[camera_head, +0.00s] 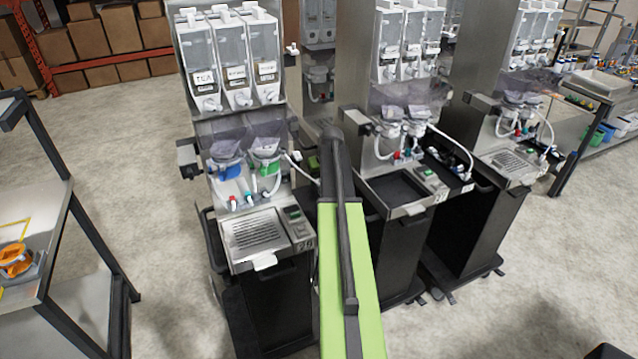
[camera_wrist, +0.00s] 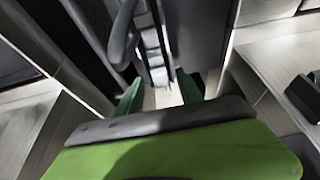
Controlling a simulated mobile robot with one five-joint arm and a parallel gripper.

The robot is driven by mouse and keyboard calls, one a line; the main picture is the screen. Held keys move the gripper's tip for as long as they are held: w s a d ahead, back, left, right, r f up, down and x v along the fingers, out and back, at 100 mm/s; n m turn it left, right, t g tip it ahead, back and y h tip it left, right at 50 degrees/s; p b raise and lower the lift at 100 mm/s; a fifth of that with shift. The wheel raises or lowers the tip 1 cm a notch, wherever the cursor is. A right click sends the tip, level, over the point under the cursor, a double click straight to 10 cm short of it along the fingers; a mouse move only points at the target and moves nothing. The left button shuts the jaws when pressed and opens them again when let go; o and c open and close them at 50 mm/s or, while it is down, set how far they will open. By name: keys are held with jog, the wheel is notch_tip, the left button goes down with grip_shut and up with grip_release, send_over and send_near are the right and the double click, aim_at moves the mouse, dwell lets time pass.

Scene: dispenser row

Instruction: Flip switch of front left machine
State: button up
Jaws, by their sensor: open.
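The front left machine (camera_head: 262,222) stands left of my arm, with clear canisters on top, blue and green mixing bowls, a drip grate and a small panel with a green display (camera_head: 293,213). I cannot clearly make out its switch. A small dark box (camera_head: 188,158) sticks out on its left side. My green arm reaches forward between this machine and the middle one; its far end hides my gripper in the head view. In the wrist view my gripper (camera_wrist: 160,97) has two green fingers apart, with nothing seen held between them. They point into a narrow gap between dark panels.
The middle machine (camera_head: 405,200) stands close right of my arm, and another machine (camera_head: 515,160) farther right. A metal table (camera_head: 50,310) stands at the left edge. Grey floor is free between it and the left machine. A black box (camera_wrist: 303,95) shows in the wrist view.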

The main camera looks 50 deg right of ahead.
grip_shut()
jog(key=shift+w+d+r+g+y+p, duration=0.2)
jog(key=shift+w+r+g+y+p, duration=0.15)
jog(key=shift+g+p, duration=0.3)
jog(key=shift+w+d+f+g+y+p, duration=0.1)
jog(key=shift+w+f+g+y+p, duration=0.15)
jog(key=shift+g, duration=0.8)
jog(key=shift+s, duration=0.1)
grip_release()
